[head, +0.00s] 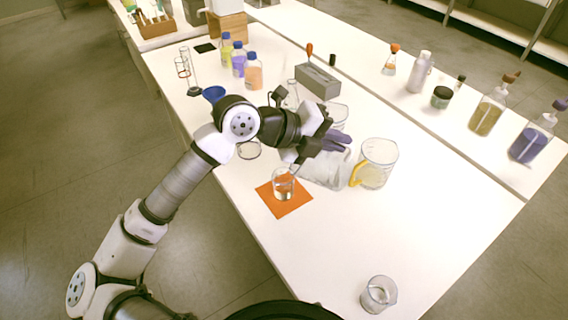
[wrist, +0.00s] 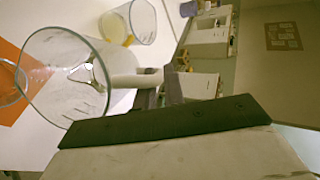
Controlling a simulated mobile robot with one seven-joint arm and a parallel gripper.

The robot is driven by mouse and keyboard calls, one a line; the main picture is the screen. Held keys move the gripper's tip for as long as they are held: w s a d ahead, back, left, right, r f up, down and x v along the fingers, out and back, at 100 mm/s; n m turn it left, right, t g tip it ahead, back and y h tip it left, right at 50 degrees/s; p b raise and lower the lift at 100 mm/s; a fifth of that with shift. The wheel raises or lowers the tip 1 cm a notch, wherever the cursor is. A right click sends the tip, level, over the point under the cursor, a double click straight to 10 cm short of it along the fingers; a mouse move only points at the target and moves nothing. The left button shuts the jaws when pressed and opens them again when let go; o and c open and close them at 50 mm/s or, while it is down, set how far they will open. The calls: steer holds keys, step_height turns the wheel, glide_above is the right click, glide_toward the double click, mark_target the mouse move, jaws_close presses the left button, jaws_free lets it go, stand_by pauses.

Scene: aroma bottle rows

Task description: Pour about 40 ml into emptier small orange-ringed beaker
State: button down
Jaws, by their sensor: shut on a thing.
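My gripper (head: 337,141) is shut on the pale handle (wrist: 135,80) of a large clear jug (head: 325,172). The jug shows at the left of the wrist view (wrist: 62,95) with its wide mouth in sight. Its tilt and contents are hard to tell. A small glass beaker (head: 284,187) with a little clear liquid stands upright on an orange mat (head: 293,207), left of and nearer than the jug. Another small beaker (head: 378,296) stands alone at the near table edge and looks nearly empty. I cannot make out an orange ring on either beaker.
A yellow-handled jug (head: 378,160) with pale yellow liquid stands close to the right of the held jug. A grey block (head: 317,80) and several blue-capped bottles (head: 254,75) stand farther back.

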mark_target(350, 166)
steer(key=shift+w+f, duration=0.1)
steer(key=shift+f, duration=0.05)
steer(key=shift+d+p, duration=0.2)
steer(key=shift+p, duration=0.3)
steer(key=shift+d+f+y+p, duration=0.1)
steer(key=shift+d+y+p, duration=0.2)
steer(key=shift+y, duration=0.2)
steer(key=shift+s+d+f+m+y, duration=0.15)
steer(key=shift+d+f+m+y, duration=0.15)
steer(key=shift+f, duration=0.3)
steer(key=shift+s+d+f+m+y, duration=0.1)
steer(key=shift+d+f+y, duration=0.1)
steer(key=shift+f+y, duration=0.3)
steer(key=d+f+y+b, duration=0.1)
steer(key=f+y+b, duration=0.1)
steer(key=b, duration=0.1)
steer(key=shift+s+d+f+m+b, duration=0.15)
steer(key=shift+d+f+m+b, duration=0.15)
steer(key=shift+d+f, duration=0.1)
steer(key=s+d+r+m+t+y+b, duration=0.1)
steer(key=d+r+y+b, duration=0.2)
steer(key=d+y, duration=0.3)
steer(key=shift+d+r+y+b, duration=0.2)
steer(key=shift+y+b, duration=0.2)
steer(key=shift+y, duration=0.3)
